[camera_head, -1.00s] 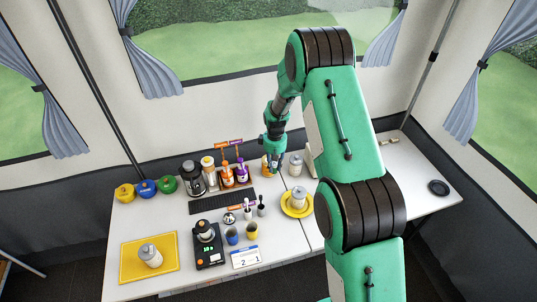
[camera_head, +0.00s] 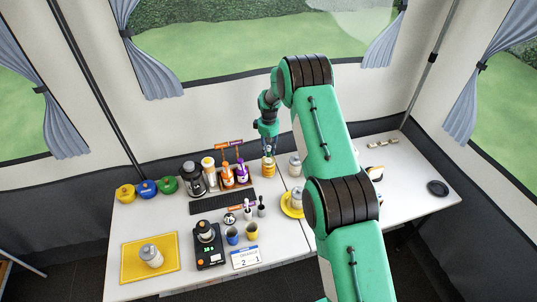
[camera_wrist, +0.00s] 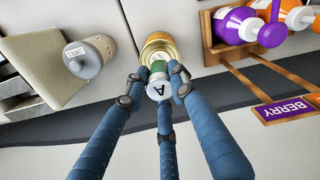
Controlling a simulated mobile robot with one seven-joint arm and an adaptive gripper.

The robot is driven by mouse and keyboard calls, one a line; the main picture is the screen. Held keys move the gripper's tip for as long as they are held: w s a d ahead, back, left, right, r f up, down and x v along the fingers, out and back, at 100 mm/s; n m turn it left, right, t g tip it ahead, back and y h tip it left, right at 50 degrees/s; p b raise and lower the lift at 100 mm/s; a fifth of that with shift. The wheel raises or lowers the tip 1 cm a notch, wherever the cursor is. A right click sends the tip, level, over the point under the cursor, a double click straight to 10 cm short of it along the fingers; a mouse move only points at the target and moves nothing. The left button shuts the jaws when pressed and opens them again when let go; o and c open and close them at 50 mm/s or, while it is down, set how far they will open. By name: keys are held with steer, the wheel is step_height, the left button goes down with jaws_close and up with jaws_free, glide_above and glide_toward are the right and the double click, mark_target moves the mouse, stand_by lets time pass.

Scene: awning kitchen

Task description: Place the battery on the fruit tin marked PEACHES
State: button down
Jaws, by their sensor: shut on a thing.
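My gripper (camera_head: 268,154) is at the back of the table, just above a gold-orange tin (camera_head: 268,170). In the wrist view my gripper (camera_wrist: 157,88) has its blue fingers closed around a small battery (camera_wrist: 158,68) with a green body and a pale end marked A. The gold tin (camera_wrist: 160,45) shows right beyond the battery and fingertips. The tin's label cannot be read from here. I cannot tell whether the battery touches the tin's top. In the head view the battery is too small to make out.
A grey canister (camera_head: 295,165) stands right of the tin; it also shows in the wrist view (camera_wrist: 90,57). A wooden rack of orange and purple bottles (camera_head: 242,172) with a BERRY sign (camera_wrist: 287,110) is close on the left. A yellow plate (camera_head: 288,207) lies in front.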

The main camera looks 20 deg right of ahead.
mark_target(268, 153)
stand_by(0.4)
steer(key=shift+f, duration=1.75)
steer(key=shift+f, duration=0.2)
steer(key=c, duration=1.4)
jaws_free()
steer(key=shift+c, duration=0.2)
steer(key=shift+r+p, duration=0.25)
steer(key=shift+p, duration=0.05)
steer(key=shift+r+b, duration=0.6)
steer(key=shift+r, duration=5.35)
steer(key=shift+r, duration=0.1)
